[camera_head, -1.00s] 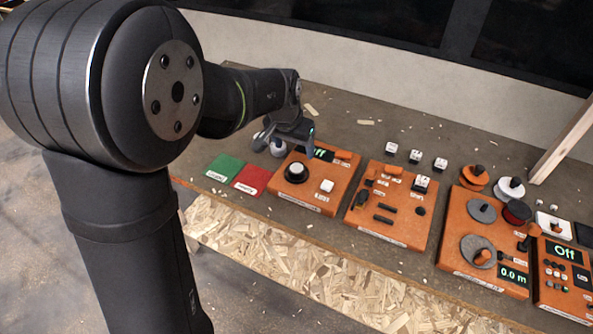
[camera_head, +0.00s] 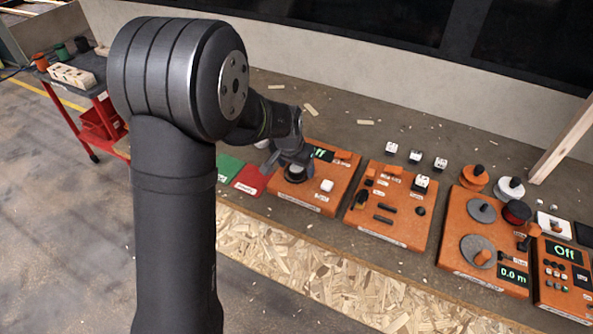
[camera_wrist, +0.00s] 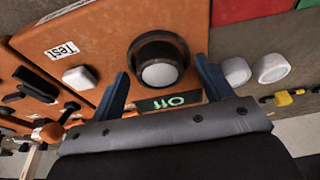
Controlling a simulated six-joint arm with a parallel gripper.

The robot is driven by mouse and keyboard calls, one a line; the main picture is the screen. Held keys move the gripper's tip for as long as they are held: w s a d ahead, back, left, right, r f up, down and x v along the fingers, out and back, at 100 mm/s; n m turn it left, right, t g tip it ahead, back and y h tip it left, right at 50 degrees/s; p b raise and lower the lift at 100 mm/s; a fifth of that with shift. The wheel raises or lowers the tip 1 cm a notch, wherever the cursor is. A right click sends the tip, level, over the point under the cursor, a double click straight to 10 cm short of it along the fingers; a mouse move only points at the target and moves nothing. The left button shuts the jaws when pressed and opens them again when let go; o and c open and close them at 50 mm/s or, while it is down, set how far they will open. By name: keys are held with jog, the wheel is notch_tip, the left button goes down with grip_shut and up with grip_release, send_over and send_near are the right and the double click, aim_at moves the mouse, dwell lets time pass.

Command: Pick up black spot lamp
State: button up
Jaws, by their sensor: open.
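The black spot lamp (camera_wrist: 158,62), a round black ring with a pale lens, sits on the orange "Test" board (camera_wrist: 100,30) in the wrist view. My gripper (camera_wrist: 162,66) is open. Its two blue fingers show on either side of the lamp's near edge, and nothing is between them that I can see held. In the head view the lamp (camera_head: 293,174) is partly hidden under my gripper (camera_head: 296,160), which hangs low over the orange board (camera_head: 312,201). Whether the fingers touch the lamp cannot be told.
A white button (camera_wrist: 80,77) and a green-lettered display (camera_wrist: 168,101) are on the same board. Two white-topped round pieces (camera_wrist: 236,71) (camera_wrist: 272,67) stand beside it. Green and red mats (camera_head: 252,179) lie at the left; more orange boards (camera_head: 390,210) stand to the right.

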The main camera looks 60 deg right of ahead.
jog(key=c, duration=1.1)
jog(key=shift+r, duration=0.15)
jog(key=shift+c, duration=0.2)
